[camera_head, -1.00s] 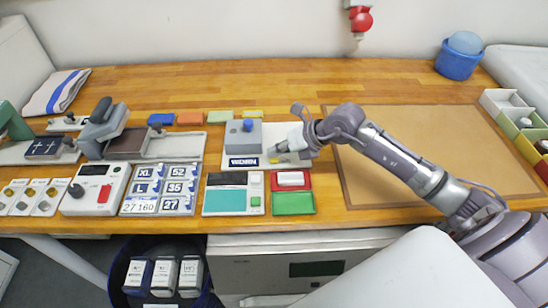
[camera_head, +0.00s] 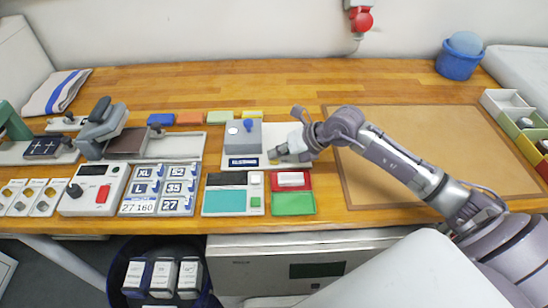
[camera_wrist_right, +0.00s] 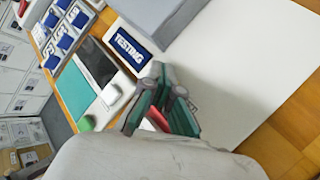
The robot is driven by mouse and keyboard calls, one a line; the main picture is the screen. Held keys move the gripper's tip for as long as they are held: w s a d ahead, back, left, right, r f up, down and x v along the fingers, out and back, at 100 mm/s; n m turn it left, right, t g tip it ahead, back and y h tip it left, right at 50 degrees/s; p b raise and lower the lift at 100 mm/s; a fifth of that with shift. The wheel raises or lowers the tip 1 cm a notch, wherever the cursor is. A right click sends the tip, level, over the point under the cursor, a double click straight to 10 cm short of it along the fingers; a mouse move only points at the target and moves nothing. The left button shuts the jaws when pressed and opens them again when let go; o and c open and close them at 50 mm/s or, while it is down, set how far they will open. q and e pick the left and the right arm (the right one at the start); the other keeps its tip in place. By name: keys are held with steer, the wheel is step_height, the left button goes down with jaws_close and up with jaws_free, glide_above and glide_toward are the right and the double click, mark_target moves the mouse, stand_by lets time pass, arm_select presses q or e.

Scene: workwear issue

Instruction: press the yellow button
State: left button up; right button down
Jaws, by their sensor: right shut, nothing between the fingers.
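I cannot make out the yellow button in either view now; a bit of yellow showed at my right fingertips earlier, and the fingers now cover that spot. My right gripper (camera_head: 279,155) is shut and empty, its tips low over the white base plate just right of the dark blue display. It also shows in the right wrist view (camera_wrist_right: 160,75). The display (camera_head: 244,162) reads "TESTING" in the wrist view (camera_wrist_right: 131,47). A grey block (camera_head: 246,139) with a blue knob (camera_head: 248,125) and a white disc (camera_head: 233,131) stands behind it. My left gripper is not in view.
A teal-panelled device (camera_head: 227,202) and red (camera_head: 305,182) and green (camera_head: 293,204) trays lie in front of the gripper. Coloured blocks (camera_head: 219,117) line up behind.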

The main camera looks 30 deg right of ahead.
mark_target(277, 160)
steer(key=shift+r+p, duration=0.65)
steer(key=shift+r, duration=0.2)
steer(key=shift+r+p, duration=1.8)
steer(key=shift+r, duration=0.75)
steer(key=shift+f, duration=0.1)
